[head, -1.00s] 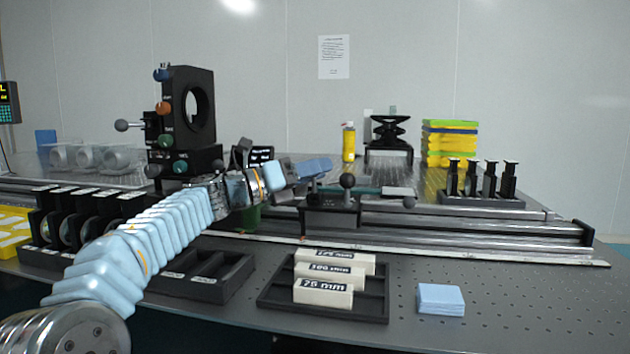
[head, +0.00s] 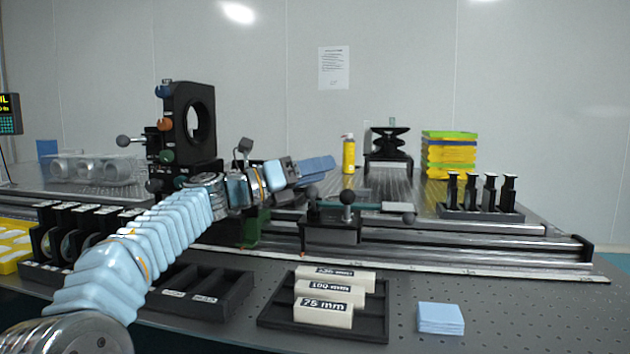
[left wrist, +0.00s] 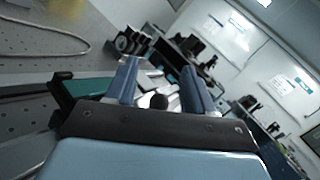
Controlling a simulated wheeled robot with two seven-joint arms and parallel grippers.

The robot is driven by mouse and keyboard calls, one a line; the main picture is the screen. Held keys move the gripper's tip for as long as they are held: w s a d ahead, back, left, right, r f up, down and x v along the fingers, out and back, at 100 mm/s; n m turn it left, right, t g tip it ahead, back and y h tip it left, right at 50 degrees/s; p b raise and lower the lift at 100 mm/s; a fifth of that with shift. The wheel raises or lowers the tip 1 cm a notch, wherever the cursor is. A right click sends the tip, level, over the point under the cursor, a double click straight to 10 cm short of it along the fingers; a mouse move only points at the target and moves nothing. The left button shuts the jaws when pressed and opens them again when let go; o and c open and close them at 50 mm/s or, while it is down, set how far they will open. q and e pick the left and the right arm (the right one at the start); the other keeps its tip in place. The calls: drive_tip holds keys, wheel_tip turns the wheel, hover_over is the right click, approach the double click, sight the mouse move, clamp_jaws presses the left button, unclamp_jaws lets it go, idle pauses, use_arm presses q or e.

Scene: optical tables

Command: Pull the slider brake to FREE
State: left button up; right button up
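A dark slider carriage (head: 332,230) sits on the long rail in the head view. It bears a black ball knob on a post (head: 347,197), another dark knob (head: 312,191) to its left and a side knob (head: 409,219) at the right. I cannot tell for sure which is the brake, and no FREE mark is readable. My left gripper (head: 318,168) is above the carriage's left part. In the left wrist view its blue fingers (left wrist: 163,90) are apart. A dark ball (left wrist: 158,101) shows between them; contact is not visible. My right gripper is not in view.
A tray of labelled blocks (head: 376,325) and a blue pad (head: 440,318) lie in front of the rail (head: 500,256). Several black posts (head: 481,192) stand at the right. Bare table lies at the front right.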

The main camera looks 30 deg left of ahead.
use_arm(q)
drive_tip(key=s+d+r+p, duration=0.2)
drive_tip(key=s+d+r, duration=0.4)
drive_tip(key=s+r, duration=0.3)
drive_tip(key=s, duration=0.3)
drive_tip(key=shift+s+d+r, duration=0.2)
drive_tip(key=shift+r, duration=0.2)
